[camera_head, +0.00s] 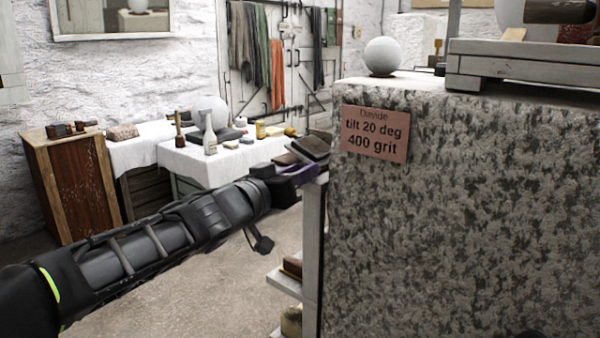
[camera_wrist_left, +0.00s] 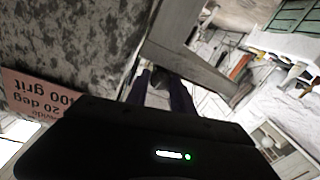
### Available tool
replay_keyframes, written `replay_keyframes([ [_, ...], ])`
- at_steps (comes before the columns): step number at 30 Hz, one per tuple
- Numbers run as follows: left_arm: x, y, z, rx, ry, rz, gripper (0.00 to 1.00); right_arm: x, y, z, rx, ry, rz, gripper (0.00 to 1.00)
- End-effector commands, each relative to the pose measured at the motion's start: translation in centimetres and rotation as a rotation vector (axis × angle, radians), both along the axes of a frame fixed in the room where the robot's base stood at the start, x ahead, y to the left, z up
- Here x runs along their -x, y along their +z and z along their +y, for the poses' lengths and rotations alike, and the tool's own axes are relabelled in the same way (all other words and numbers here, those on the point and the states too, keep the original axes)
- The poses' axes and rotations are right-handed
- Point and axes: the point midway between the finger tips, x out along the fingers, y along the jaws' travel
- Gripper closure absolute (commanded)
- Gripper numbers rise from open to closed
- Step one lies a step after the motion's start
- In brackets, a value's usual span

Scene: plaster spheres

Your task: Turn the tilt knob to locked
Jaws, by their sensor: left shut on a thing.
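My left gripper (camera_head: 312,172) reaches in from the left, beside the left edge of the big speckled stone block. Its purple fingers show next to a pale post. In the left wrist view its two fingers (camera_wrist_left: 160,92) are closed around a small dark rounded thing (camera_wrist_left: 158,78), which looks like the tilt knob. The fingers and the gripper body hide most of it, so its setting cannot be read. A pinkish sign (camera_head: 375,134) on the block reads "Davide, tilt 20 deg, 400 grit"; it also shows upside down in the left wrist view (camera_wrist_left: 40,104). My right gripper is not in view.
The speckled stone block (camera_head: 460,220) fills the right side. A white sphere (camera_head: 382,56) rests on its top near a grey wooden frame (camera_head: 530,66). A low shelf (camera_head: 288,283) stands below the gripper. Cloth-covered tables (camera_head: 225,160) with tools stand behind. Bare floor (camera_head: 200,290) lies left.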

Motion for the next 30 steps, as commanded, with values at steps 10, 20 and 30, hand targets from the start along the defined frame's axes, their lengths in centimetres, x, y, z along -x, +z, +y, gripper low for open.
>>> replay_keyframes([
  [10, -0.03, -0.24, 0.09, -0.171, 0.002, -0.123, 1.00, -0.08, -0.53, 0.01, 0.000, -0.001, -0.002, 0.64],
  [20, -0.02, -0.15, 0.05, -0.304, 0.002, -0.219, 1.00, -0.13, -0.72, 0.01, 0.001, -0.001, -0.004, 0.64],
  [30, -0.01, -0.15, 0.04, -0.302, 0.001, -0.218, 0.62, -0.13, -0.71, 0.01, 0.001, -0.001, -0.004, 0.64],
])
